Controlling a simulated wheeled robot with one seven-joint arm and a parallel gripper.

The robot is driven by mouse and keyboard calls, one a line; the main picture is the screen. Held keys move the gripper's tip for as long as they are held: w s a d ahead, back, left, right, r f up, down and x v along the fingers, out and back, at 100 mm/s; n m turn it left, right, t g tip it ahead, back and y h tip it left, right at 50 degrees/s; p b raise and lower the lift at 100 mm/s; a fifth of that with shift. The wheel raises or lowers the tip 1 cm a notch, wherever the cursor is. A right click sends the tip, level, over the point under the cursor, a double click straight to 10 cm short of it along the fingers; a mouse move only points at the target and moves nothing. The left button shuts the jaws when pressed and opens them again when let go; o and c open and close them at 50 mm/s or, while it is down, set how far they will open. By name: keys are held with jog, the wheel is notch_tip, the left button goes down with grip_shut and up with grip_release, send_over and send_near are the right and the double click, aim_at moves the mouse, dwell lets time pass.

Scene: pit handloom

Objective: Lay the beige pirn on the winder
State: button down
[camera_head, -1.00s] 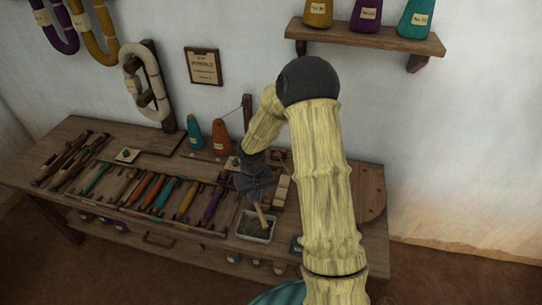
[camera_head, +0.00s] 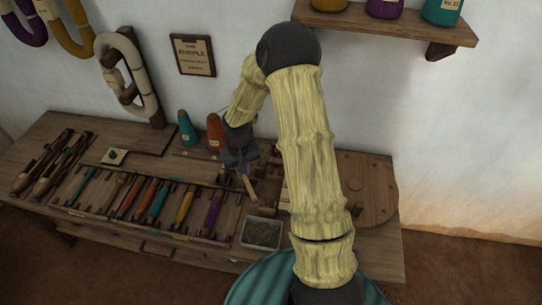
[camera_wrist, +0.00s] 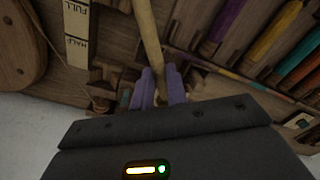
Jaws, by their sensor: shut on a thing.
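My gripper (camera_head: 243,170) is shut on the beige pirn (camera_head: 249,187), a slim light-wood stick, and holds it tilted above the back part of the bench. In the wrist view, the purple fingertips (camera_wrist: 162,88) pinch the pirn (camera_wrist: 147,35), which runs up out of the top of the picture. I cannot clearly make out the winder; my gripper and arm cover part of that bench area. Wooden blocks and fittings show behind the fingers in the wrist view.
A grey tray (camera_head: 261,233) stands at the bench front. Several coloured pirns (camera_head: 157,201) lie in a rack to the left. Teal (camera_head: 186,130) and orange (camera_head: 215,133) cones stand behind. A FULL/HALF gauge (camera_wrist: 77,30) and round wooden disc (camera_head: 366,190) lie right of my gripper in the head view.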

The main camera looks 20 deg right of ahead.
jog(key=shift+s+d+r, duration=0.1)
jog(key=shift+s, duration=0.1)
jog(key=d+r+m+p, duration=0.1)
jog(key=d+m+p, duration=0.5)
jog(key=d+p, duration=0.4)
jog(key=shift+s+m+g+p, duration=0.15)
jog(key=shift+m+g+p, duration=0.2)
jog(key=shift+p, duration=0.3)
jog(key=shift+d+f, duration=0.1)
jog(key=shift+f, duration=0.05)
jog(key=shift+f+b, duration=3.05)
jog(key=shift+f, duration=1.15)
jog(key=c, duration=1)
grip_release()
jog(key=shift+r, duration=0.1)
